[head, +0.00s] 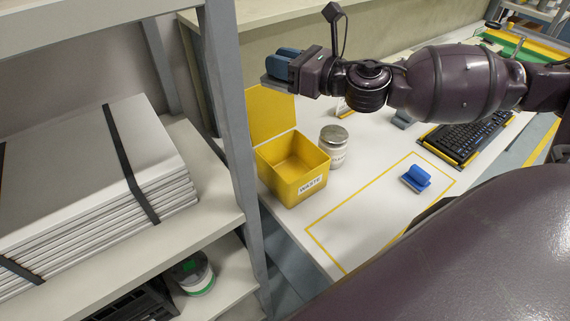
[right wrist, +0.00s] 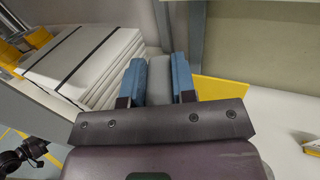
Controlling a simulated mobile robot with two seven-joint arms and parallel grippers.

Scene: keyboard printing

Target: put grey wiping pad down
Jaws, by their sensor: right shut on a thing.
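My right gripper (head: 279,66) is held up over the far left part of the white table, above the raised lid of the waste bin. Its two blue fingers are shut on the grey wiping pad, which shows as a grey strip (right wrist: 157,72) between them in the right wrist view. In the head view only a thin grey edge of the pad (head: 274,82) shows; the fingers hide most of it. The pad is clear of the table. My left gripper is not in view.
A yellow waste bin (head: 270,167) stands open beside a lidded jar (head: 334,147). A blue object (head: 416,178) lies within a yellow outline whose left part is bare. A black keyboard (head: 466,138) lies right. A metal shelf post (head: 231,120) and stacked panels (head: 90,180) stand left.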

